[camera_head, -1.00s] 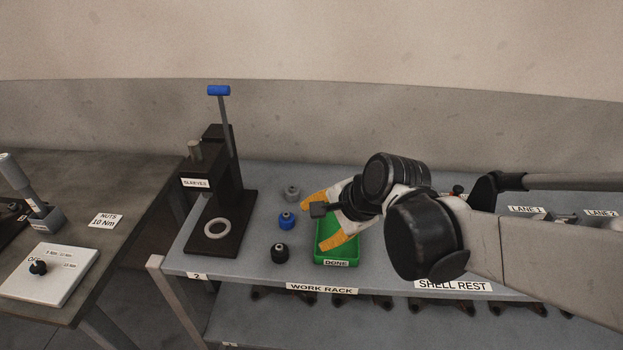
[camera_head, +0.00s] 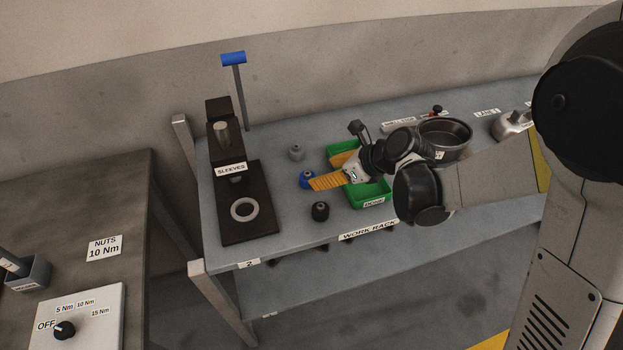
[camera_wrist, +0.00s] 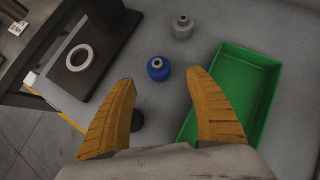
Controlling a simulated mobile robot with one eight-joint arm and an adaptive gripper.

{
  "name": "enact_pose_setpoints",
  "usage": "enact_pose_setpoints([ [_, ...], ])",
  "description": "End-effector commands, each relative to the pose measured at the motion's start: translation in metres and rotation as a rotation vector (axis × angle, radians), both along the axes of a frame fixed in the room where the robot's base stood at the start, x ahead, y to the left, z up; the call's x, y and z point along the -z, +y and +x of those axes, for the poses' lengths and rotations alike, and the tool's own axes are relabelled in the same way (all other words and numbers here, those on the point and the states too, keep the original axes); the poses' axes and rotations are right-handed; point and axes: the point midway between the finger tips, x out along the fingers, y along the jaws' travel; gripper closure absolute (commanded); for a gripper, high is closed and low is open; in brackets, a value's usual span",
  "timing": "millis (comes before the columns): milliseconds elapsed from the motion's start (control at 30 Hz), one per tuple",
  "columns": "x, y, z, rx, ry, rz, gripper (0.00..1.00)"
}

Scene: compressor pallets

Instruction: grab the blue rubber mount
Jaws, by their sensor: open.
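The blue rubber mount (camera_wrist: 158,68) stands upright on the grey table in the wrist view, a little beyond the fingertips and between their lines. In the head view the blue mount (camera_head: 306,180) is partly hidden behind a yellow finger. My gripper (camera_wrist: 162,84) is open and empty, with its two yellow ribbed fingers spread. In the head view my gripper (camera_head: 328,172) is over the left side of the green tray, pointing left at the mount. I cannot tell whether a finger touches the mount.
A grey mount (camera_head: 296,152) stands behind the blue one, and a black mount (camera_head: 320,211) in front. The green DONE tray (camera_head: 372,203) is to the right. A black press (camera_head: 262,222) with a white ring (camera_head: 244,209) stands left. Bare tabletop lies between press and mounts.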

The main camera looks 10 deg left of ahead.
Motion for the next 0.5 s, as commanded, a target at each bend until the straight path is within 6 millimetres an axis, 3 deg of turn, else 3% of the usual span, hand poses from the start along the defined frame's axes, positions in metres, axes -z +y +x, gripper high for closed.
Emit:
enact_pose_setpoints([
  [100,0.017,0.014,0.005,-0.003,-0.001,-0.001,0.37],
  [267,0.025,0.023,0.008,-0.002,-0.002,-0.001,0.37],
  [500,0.050,0.048,0.017,-0.004,-0.003,-0.002,0.37],
])
